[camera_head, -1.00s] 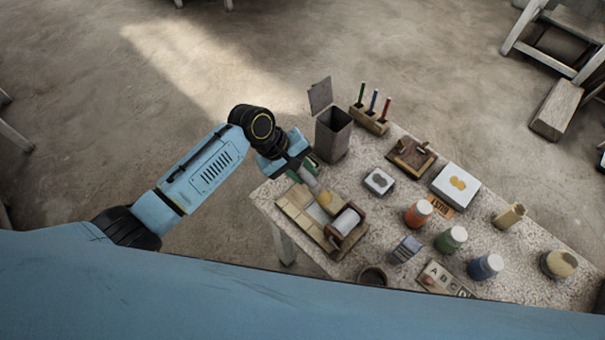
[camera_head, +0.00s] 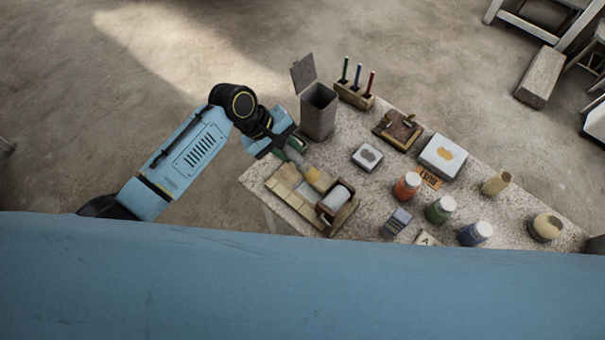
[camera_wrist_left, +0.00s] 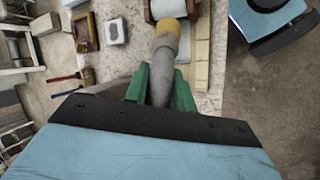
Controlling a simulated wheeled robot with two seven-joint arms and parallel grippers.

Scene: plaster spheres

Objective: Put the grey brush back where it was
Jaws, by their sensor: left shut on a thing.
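The grey brush (camera_head: 298,159) has a grey handle and a yellow tip. My left gripper (camera_head: 291,147) is shut on its handle and holds it over the left part of the speckled table (camera_head: 255,176). The brush tip points toward the wooden holder with a pale roll (camera_head: 336,201), above the tan-tiled tray (camera_head: 281,183). In the left wrist view the handle (camera_wrist_left: 164,65) sits between the green fingers of my left gripper (camera_wrist_left: 160,84), with the yellow tip beyond. Whether the brush touches the tray is unclear. My right gripper is not in view.
A grey bin (camera_head: 319,113) with its lid open stands close to my left gripper. A pen block (camera_head: 354,95), a white box (camera_head: 442,155), an orange jar (camera_head: 407,186), a green jar (camera_head: 440,209) and a blue jar (camera_head: 475,233) stand to the right. My blue body hides the near edge.

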